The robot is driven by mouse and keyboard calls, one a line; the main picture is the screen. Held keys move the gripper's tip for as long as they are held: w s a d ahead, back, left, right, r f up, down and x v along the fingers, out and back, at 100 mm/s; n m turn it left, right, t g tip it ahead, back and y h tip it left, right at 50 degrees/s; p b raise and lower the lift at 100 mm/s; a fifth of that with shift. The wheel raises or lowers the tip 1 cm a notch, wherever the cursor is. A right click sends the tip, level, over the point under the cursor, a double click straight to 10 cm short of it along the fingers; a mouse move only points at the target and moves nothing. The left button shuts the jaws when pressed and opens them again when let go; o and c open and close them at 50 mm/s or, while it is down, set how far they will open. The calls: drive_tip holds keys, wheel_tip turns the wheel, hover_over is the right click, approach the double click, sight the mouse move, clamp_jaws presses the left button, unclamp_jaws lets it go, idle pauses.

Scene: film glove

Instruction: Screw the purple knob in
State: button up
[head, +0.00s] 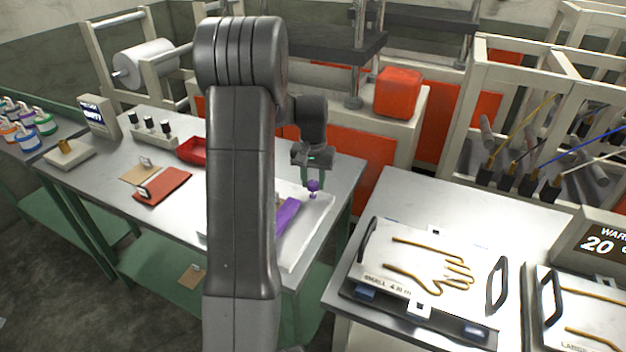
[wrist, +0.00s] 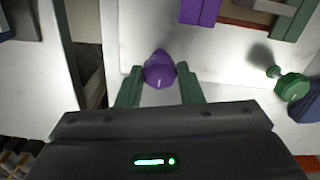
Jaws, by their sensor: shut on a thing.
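The purple knob (head: 313,186) is at the tips of my gripper (head: 314,180), by the right side of the white tray (head: 318,222). In the wrist view the purple knob (wrist: 159,68) sits between the two green fingers of my gripper (wrist: 160,80), which are shut on it. A short stem shows below the knob in the head view; I cannot tell whether it touches the tray. A purple bar (head: 287,214) lies in the tray, partly hidden by my arm. A purple block (wrist: 199,10) shows at the top of the wrist view.
The wrist view shows a green knob (wrist: 292,86) and a blue one (wrist: 308,106) at right. A red bin (head: 192,150) and a red mat (head: 162,187) are on the metal table. A hand-form plate (head: 395,255) lies on the right bench, across a gap.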

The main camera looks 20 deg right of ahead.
sight(313, 183)
drive_tip(key=o, duration=1)
drive_tip(key=shift+r, duration=0.1)
wheel_tip(313, 183, up, 14)
drive_tip(key=shift+f+b, duration=0.15)
drive_tip(key=shift+b, duration=0.2)
drive_tip(key=shift+f, duration=0.1)
wheel_tip(313, 183, down, 14)
drive_tip(key=shift+r+p, duration=0.1)
drive_tip(key=shift+p, duration=0.25)
drive_tip(key=shift+r, duration=0.15)
